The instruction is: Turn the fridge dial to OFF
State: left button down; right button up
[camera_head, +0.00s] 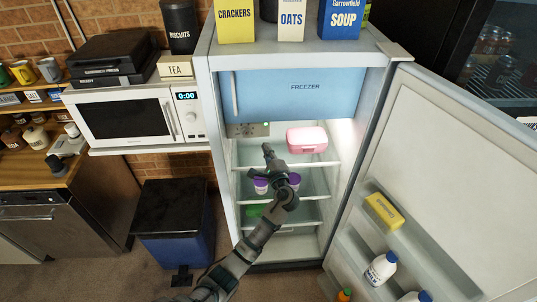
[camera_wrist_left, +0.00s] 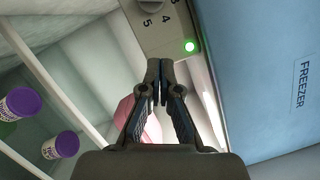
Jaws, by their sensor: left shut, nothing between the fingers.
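The fridge (camera_head: 203,110) stands open, its door swung to the right. The control panel (camera_head: 247,130) is under the blue freezer flap, at the upper left inside. In the left wrist view the grey dial (camera_wrist_left: 150,4) is cut off by the top edge, with the numbers 3, 4 and 5 beside it and a lit green light (camera_wrist_left: 189,46). Which mark the dial points to cannot be told. My left gripper (camera_head: 267,148) is shut and empty, just below and right of the panel; its tips (camera_wrist_left: 159,68) show apart from the dial. My right gripper is not in view.
The freezer flap (camera_head: 305,92) is closed above the panel. A pink box (camera_head: 307,140) sits on the top shelf, right of my gripper. Purple-lidded tubs (camera_head: 261,186) stand on a lower shelf. The open door (camera_head: 440,150) holds bottles and a yellow box (camera_head: 383,210).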

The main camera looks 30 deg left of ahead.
aim_at(250, 129)
pick_arm(q)
jog(key=x, duration=0.5)
jog(key=shift+w+a+r, duration=0.1)
jog(key=shift+w, duration=0.05)
jog(key=s+a, duration=0.1)
jog(key=s+a+r+p, duration=0.1)
jog(key=shift+a+r, duration=0.2)
jog(key=shift+a, duration=0.1)
jog(key=shift+s+a, duration=0.1)
jog(key=shift+a, duration=0.2)
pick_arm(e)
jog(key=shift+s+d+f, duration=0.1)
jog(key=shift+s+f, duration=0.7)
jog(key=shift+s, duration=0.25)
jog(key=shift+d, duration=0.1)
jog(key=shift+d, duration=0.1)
